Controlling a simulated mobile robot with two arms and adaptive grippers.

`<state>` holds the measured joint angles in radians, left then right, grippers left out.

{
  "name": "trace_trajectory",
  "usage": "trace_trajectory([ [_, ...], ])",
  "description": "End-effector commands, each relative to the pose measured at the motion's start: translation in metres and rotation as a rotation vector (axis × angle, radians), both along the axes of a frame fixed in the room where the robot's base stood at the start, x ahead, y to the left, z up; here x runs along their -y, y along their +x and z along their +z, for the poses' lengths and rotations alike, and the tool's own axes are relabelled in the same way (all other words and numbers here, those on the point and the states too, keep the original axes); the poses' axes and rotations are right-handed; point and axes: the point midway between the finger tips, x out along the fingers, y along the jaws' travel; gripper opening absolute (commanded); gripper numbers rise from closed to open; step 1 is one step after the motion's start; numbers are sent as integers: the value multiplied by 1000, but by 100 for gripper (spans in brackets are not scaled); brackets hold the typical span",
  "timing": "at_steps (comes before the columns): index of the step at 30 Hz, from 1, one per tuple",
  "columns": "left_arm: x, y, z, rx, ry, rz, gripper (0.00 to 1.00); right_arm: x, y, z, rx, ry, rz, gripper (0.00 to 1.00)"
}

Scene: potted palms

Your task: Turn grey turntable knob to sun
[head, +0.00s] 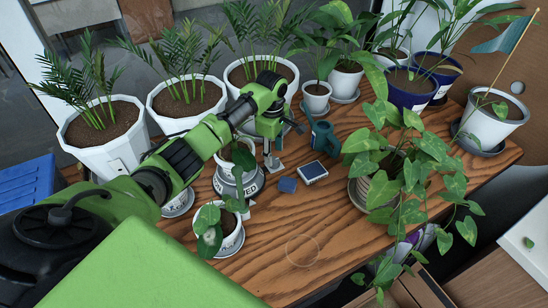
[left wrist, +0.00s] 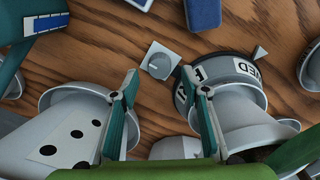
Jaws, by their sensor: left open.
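The grey turntable (head: 247,184) stands on the wooden table with white day labels on its rim; "WED" reads towards the front. It shows in the left wrist view (left wrist: 184,97) beside a small pointed marker (left wrist: 260,53). A white pot with a plant (head: 243,155) stands on it. A small grey knob (left wrist: 160,65) sits on a pale square plate next to the turntable. My left gripper (head: 275,140) is open above the plate. In the left wrist view, its fingers (left wrist: 159,78) lie either side of the knob, apart from it. The "SUN" label cannot be made out. My right gripper is not in view.
A small solar panel (head: 313,172), a blue block (head: 287,185) and a teal watering can (head: 322,136) stand close by on the right. A small potted plant (head: 229,238) is in front. Large pots (head: 107,140) line the back. The table's front middle is clear.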

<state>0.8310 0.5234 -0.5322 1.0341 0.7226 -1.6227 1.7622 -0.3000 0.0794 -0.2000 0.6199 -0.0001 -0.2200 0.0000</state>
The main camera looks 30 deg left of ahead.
Motion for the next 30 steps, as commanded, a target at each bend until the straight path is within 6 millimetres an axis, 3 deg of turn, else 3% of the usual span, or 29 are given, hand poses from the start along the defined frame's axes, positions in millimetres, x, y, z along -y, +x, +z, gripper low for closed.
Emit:
trace_trajectory([
  [7, 0, 1, -30, 0, 0, 0, 42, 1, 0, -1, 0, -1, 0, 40],
  [18, 0, 2, -35, 2, 0, -1, 42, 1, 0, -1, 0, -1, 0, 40],
  [22, 0, 2, -35, 2, 0, -1, 8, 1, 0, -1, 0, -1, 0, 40],
  [23, 0, 2, -35, 2, 0, -1, 4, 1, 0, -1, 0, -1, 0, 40],
  [30, 0, 2, -35, 1, 0, -8, 4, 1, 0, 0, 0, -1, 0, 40],
])
